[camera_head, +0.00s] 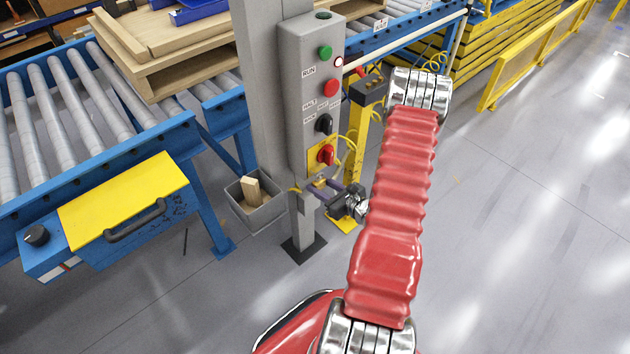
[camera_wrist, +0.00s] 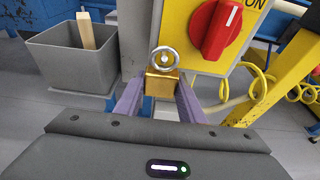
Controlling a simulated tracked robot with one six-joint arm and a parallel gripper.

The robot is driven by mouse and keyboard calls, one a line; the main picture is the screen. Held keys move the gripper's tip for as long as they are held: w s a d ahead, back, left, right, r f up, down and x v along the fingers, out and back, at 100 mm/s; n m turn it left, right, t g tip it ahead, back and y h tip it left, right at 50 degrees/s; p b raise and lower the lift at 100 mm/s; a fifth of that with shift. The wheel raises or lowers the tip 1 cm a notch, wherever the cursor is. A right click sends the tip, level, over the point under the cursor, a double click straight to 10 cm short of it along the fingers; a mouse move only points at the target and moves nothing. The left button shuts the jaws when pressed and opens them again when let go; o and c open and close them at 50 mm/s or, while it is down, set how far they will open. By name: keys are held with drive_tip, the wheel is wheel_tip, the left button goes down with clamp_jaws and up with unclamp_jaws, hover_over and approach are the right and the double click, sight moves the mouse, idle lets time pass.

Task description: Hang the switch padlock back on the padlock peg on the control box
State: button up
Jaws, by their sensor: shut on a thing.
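The switch padlock has a brass body (camera_wrist: 160,85) and a bright steel shackle (camera_wrist: 151,61). My gripper (camera_wrist: 160,98) is shut on the brass body, one finger on each side, with the shackle standing up above the fingertips. A small round steel end, seemingly the padlock peg (camera_wrist: 166,58), shows inside the shackle's loop. I cannot tell whether the shackle is around it or only in front of it. The grey control box (camera_head: 312,95) stands on a post. In the head view my gripper (camera_head: 320,185) is just below the box's lower end, and the padlock is small there.
A red rotary switch (camera_wrist: 215,28) on a yellow plate is close at the padlock's upper right. Yellow cables (camera_wrist: 262,85) hang to the right. A grey bin (camera_wrist: 75,57) with a wood block is at the left. Open floor (camera_head: 530,200) lies to the right.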

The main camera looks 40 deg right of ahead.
drive_tip(key=shift+s+r, duration=0.1)
drive_tip(key=shift+s, duration=2.65)
drive_tip(key=w+a+r, duration=0.1)
drive_tip(key=w+a, duration=0.1)
drive_tip(key=a, duration=0.2)
drive_tip(key=w+a+r+n+y, duration=0.1)
drive_tip(key=w+a+r, duration=0.1)
drive_tip(key=a, duration=0.3)
drive_tip(key=w+a+r+y, duration=0.1)
drive_tip(key=w+a, duration=0.3)
drive_tip(key=shift+a+r+n, duration=0.35)
drive_tip(key=shift+n, duration=0.05)
drive_tip(key=w+a+r+n+g+y, duration=0.1)
drive_tip(key=w+a+r+y, duration=0.1)
drive_tip(key=a, duration=0.7)
drive_tip(key=w+a+r+n+y, duration=0.2)
drive_tip(key=a, duration=0.6)
drive_tip(key=shift+a+r+n+g, duration=0.2)
drive_tip(key=shift+a+n+g, duration=0.1)
drive_tip(key=shift+a+g, duration=0.1)
drive_tip(key=shift+d, duration=0.15)
